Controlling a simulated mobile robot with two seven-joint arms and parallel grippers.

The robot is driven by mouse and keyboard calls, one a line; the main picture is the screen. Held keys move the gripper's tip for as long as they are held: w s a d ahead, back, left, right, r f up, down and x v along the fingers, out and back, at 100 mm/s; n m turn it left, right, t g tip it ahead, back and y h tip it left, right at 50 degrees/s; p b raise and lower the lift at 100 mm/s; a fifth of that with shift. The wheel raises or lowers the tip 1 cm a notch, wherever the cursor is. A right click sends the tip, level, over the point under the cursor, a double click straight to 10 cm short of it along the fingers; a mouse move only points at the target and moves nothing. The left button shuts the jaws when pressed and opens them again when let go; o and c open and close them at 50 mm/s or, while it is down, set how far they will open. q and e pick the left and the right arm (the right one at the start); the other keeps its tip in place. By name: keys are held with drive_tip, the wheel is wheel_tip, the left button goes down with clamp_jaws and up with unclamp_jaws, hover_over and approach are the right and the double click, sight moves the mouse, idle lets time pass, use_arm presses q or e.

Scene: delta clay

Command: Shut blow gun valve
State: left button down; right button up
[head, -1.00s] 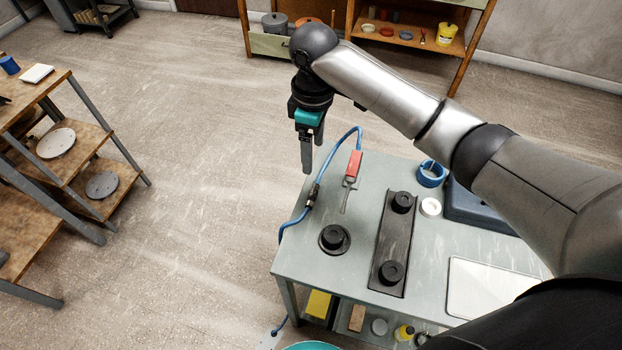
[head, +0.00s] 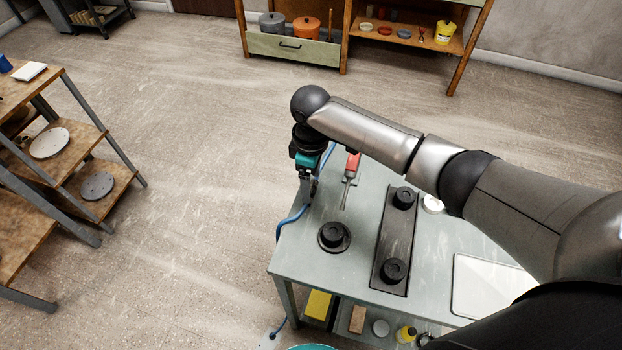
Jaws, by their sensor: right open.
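The blow gun (head: 352,166) has a red body and a thin metal nozzle. It lies near the back left edge of the grey-green bench (head: 345,262). A blue hose (head: 291,219) runs along the bench's left edge. My right gripper (head: 307,198) points down over the hose at this edge, left of the blow gun. It is open, and its fingers are close to the hose; I cannot tell if they touch. The dark valve fitting on the hose is mostly hidden by the fingers, so its handle position cannot be seen. My left gripper is out of view.
A round black knob (head: 333,236) and a dark plate with two black knobs (head: 395,240) stand right of the gripper. A white tray (head: 490,285) lies at the right. Wooden shelves (head: 80,165) stand far left. The floor between is clear.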

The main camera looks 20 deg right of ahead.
drive_tip(key=c, duration=0.5)
clamp_jaws()
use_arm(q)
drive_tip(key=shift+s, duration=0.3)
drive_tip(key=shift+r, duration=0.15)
